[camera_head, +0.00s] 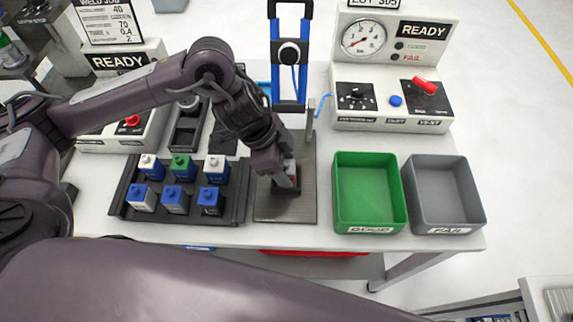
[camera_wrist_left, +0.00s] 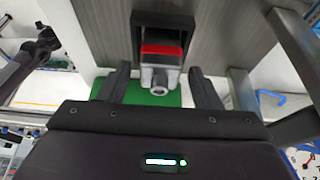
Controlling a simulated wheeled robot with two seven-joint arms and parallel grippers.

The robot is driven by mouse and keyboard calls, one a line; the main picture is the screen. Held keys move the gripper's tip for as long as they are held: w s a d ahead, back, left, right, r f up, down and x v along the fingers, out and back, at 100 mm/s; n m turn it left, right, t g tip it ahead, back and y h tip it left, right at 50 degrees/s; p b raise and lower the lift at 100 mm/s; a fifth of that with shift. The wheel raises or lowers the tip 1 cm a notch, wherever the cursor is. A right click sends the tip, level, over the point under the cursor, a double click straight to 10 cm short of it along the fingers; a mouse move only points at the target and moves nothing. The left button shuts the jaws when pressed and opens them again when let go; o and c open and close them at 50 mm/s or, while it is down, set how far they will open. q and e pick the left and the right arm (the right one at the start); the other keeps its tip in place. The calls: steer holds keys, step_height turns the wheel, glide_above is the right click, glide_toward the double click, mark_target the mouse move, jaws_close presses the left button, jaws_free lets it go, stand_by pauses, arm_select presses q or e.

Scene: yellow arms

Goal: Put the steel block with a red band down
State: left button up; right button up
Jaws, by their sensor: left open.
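The steel block with a red band (camera_wrist_left: 162,72) sits in a dark holder (camera_wrist_left: 150,20) on a grey plate (camera_head: 290,212). In the head view the block is mostly hidden behind my left gripper (camera_head: 287,180); only bits of steel and red show. In the left wrist view my left gripper (camera_wrist_left: 162,92) is open. Its two dark fingers stand on either side of the block, with a visible gap at each side. The block's round steel knob points toward the gripper. My right gripper is not in view.
Right of the plate stand a green GOOD bin (camera_head: 369,225) and a grey FAIL bin (camera_head: 443,222), both empty. A black rack (camera_head: 122,190) with several capped blocks is left. A blue-handled clamp (camera_head: 289,105) and a gauge box (camera_head: 392,125) stand behind.

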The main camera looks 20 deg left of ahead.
arm_select(q)
steer(key=p+v, duration=0.1)
steer(key=v, duration=0.9)
steer(key=shift+r, duration=0.4)
steer(key=shift+s+a, duration=0.1)
steer(key=shift+s, duration=0.05)
